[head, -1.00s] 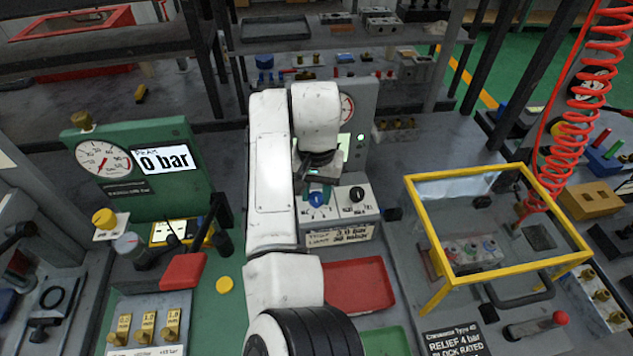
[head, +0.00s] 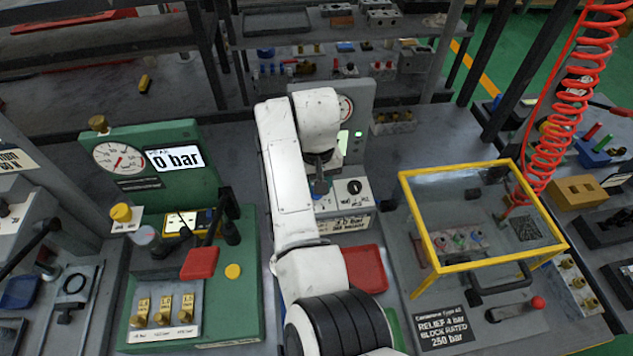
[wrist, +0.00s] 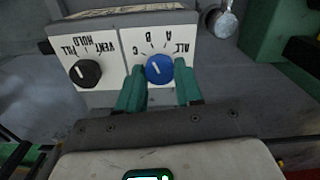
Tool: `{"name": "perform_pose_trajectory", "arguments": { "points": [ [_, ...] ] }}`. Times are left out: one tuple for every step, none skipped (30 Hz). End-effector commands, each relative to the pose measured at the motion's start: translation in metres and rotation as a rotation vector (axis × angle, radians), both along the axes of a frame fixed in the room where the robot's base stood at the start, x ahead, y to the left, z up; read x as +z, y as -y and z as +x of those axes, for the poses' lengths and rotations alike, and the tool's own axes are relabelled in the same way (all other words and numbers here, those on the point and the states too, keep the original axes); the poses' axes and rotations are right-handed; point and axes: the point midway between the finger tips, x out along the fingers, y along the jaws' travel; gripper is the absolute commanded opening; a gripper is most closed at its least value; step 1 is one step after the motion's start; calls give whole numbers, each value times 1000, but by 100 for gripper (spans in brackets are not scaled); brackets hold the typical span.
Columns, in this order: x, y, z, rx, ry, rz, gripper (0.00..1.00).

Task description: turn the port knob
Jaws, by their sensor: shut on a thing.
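The port knob is the blue knob (wrist: 159,68) on a white panel, marked A, B, C and ALL, in the wrist view. My gripper (wrist: 160,75) has its two teal fingers shut on the knob from both sides. The knob's pale mark is too small to tell which letter it points at. In the head view my gripper (head: 320,187) points down over the left half of the control panel and mostly hides the blue knob.
A black knob (wrist: 86,72) marked FILL, HOLD and VENT sits beside it on the panel, also in the head view (head: 354,187). A green gauge unit (head: 165,200) reading 0 bar stands left. A yellow-framed guard (head: 411,210) stands right. A red tray (head: 370,268) lies in front.

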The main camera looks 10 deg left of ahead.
Motion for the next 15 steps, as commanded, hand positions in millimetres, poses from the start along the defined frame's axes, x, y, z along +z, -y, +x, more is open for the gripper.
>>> {"name": "perform_pose_trajectory", "arguments": {
  "points": [
    [1,0,1,0,4,2,5],
    [1,0,1,0,4,2,5],
    [1,0,1,0,5,2,5],
    [1,0,1,0,5,2,5],
    [1,0,1,0,5,2,5],
    [1,0,1,0,5,2,5],
    [1,0,1,-1,5,2,5],
    [1,0,1,-1,5,2,36],
    [1,0,1,-1,5,2,40],
    [1,0,1,-1,5,2,43],
    [1,0,1,-1,4,2,46],
    [1,0,1,-1,4,2,50],
    [1,0,1,-1,4,2,52],
    [1,0,1,-1,3,1,55],
    [1,0,1,-1,3,1,59]
  ]
}}
